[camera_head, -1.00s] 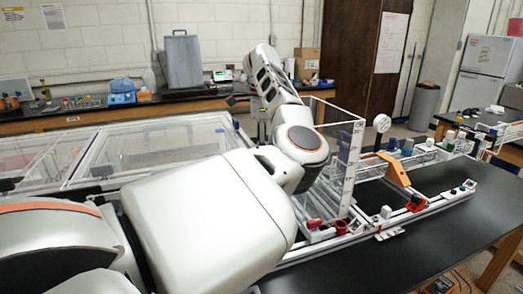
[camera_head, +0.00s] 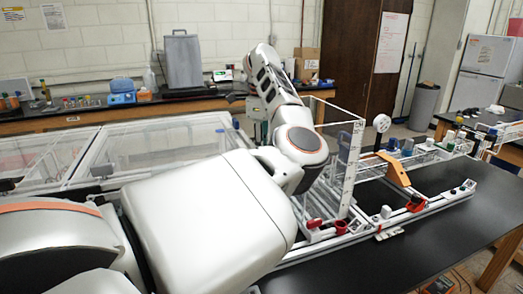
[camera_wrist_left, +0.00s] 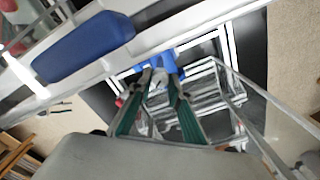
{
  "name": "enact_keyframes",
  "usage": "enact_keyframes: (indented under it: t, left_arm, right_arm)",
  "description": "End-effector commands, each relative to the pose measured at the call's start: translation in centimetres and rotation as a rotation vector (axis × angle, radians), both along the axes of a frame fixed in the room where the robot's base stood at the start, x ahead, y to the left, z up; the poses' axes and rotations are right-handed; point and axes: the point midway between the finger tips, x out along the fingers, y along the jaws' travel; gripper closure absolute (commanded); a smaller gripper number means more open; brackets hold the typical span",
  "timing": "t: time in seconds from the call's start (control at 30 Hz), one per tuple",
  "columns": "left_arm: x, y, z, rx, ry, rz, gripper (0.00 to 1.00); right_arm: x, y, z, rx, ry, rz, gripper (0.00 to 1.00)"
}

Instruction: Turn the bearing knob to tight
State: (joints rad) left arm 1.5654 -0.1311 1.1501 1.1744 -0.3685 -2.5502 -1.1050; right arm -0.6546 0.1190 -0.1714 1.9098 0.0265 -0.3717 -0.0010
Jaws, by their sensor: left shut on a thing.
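In the left wrist view, the two dark green fingers of my left gripper (camera_wrist_left: 157,82) close in on a small blue part (camera_wrist_left: 165,60), which looks like the bearing knob. The part shows around and just past the fingertips, against the white frame bars. Its turned position cannot be read. My right gripper is in neither view.
A clear panel (camera_head: 348,165) stands upright on the frame beside my left arm. An orange bracket (camera_head: 397,174), red parts (camera_head: 416,204) and a round white gauge (camera_head: 382,123) sit along the frame. The black table (camera_head: 440,245) is mostly bare at the front right.

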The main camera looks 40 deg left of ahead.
Motion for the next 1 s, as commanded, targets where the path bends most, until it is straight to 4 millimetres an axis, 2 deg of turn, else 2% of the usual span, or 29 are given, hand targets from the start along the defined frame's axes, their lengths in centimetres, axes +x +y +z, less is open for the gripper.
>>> enact_keyframes:
  t: [0.1, 0.13, 0.17, 0.2, 0.5, 0.63, 0.77, 1.0]
  left_arm:
    - [0.0, 0.0, -0.1, -0.001, 0.002, 0.000, 1.00]
    - [0.0, 0.0, -0.1, -0.001, 0.002, 0.001, 0.74]
    - [0.0, 0.0, -0.1, -0.001, 0.002, 0.001, 0.66]
    - [0.0, 0.0, -0.1, -0.001, 0.002, 0.001, 0.65]
    - [0.0, 0.0, 0.0, 0.000, 0.000, 0.001, 0.65]
    - [0.1, 0.0, 0.9, -0.001, -0.003, 0.002, 0.65]
    - [0.1, 0.0, 2.9, -0.001, -0.004, 0.000, 0.65]
    - [0.1, 0.0, 7.9, -0.001, -0.004, -0.002, 0.65]
  right_arm:
    - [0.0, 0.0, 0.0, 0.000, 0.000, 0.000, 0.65]
    - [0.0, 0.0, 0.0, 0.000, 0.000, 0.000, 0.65]
    - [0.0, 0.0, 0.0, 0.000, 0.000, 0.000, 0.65]
    - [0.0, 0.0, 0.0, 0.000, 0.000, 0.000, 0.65]
    - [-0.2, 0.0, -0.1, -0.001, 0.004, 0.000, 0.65]
    - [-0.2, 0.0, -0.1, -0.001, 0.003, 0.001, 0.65]
    - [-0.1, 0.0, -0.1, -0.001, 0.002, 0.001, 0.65]
    - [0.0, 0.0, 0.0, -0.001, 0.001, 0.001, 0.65]
